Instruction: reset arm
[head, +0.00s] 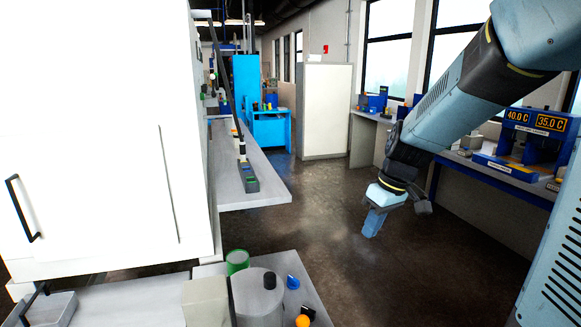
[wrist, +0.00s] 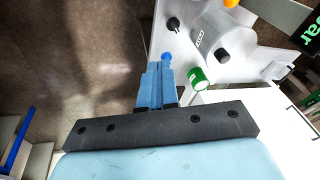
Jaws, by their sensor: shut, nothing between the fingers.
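My gripper (head: 374,223) hangs at the end of my arm, pointing down over the open floor, right of centre in the head view. Its blue fingers are together with nothing between them. In the wrist view the shut fingers (wrist: 156,84) point up the picture from the dark mounting bar. The arm is bent, coming down from the upper right of the head view.
A low bench holds a grey cylinder (head: 259,298), a green-rimmed container (head: 237,262) and a blue knob (head: 292,282). A white cabinet (head: 100,130) stands at left. A right-hand bench carries a temperature display (head: 534,121). The middle floor (head: 310,215) is clear.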

